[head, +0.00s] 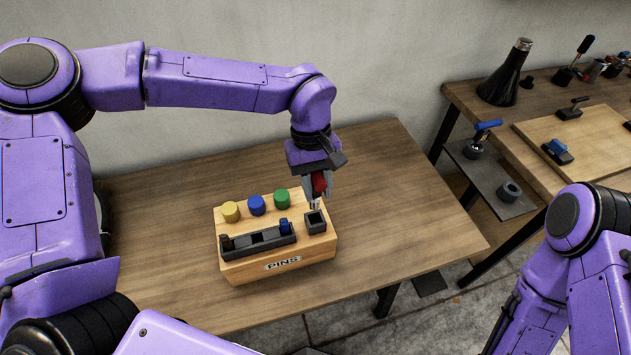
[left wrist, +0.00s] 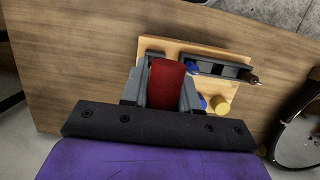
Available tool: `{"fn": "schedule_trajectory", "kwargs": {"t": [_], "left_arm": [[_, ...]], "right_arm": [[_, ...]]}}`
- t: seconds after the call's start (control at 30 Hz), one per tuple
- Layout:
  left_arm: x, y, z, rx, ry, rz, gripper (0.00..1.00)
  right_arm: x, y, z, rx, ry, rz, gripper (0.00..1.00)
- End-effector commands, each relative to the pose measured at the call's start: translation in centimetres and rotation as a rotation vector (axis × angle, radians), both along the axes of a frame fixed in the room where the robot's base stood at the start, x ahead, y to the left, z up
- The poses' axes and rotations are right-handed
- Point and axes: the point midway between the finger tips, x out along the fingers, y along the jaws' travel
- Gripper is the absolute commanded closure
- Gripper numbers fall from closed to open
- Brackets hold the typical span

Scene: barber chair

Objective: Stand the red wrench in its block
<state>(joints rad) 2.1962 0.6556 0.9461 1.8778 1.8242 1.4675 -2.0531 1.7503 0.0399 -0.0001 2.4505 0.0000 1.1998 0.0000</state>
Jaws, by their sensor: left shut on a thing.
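My left gripper (head: 318,188) is shut on the red wrench (head: 320,181), holding it by its red handle. In the left wrist view the red handle (left wrist: 167,82) sits between the two grey fingers. A grey metal tip points down from the grip, just above or at the mouth of a dark square holder (head: 316,224). I cannot tell whether the tip has entered it. The holder stands at the right end of a wooden block (head: 322,250) marked PINS. My right gripper is out of view; only part of that arm shows at the right.
Yellow (head: 231,211), blue (head: 257,205) and green (head: 282,198) pegs stand along the block's back. A dark slotted rack (head: 258,243) lies in front of them, holding a blue and a brown piece. The wooden table (head: 400,215) is clear around the block. A second bench with tools stands at the right.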

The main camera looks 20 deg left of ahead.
Motion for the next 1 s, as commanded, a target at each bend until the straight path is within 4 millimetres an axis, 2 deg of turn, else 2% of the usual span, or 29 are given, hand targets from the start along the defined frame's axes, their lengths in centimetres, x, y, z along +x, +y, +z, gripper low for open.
{"fn": "schedule_trajectory", "kwargs": {"t": [0.03,0.6,0.83,1.0], "left_arm": [[0.1,-0.1,-0.7,0.000,0.003,-0.001,1.00],[0.2,-0.1,-4.6,-0.001,0.003,-0.002,1.00],[0.2,-0.1,-5.7,0.000,0.002,-0.002,1.00],[0.2,-0.1,-5.6,-0.001,0.002,-0.002,1.00]], "right_arm": [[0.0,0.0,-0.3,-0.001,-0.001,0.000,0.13],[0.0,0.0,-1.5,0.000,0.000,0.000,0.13],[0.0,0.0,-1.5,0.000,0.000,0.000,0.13],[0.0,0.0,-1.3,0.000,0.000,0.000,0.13]]}}
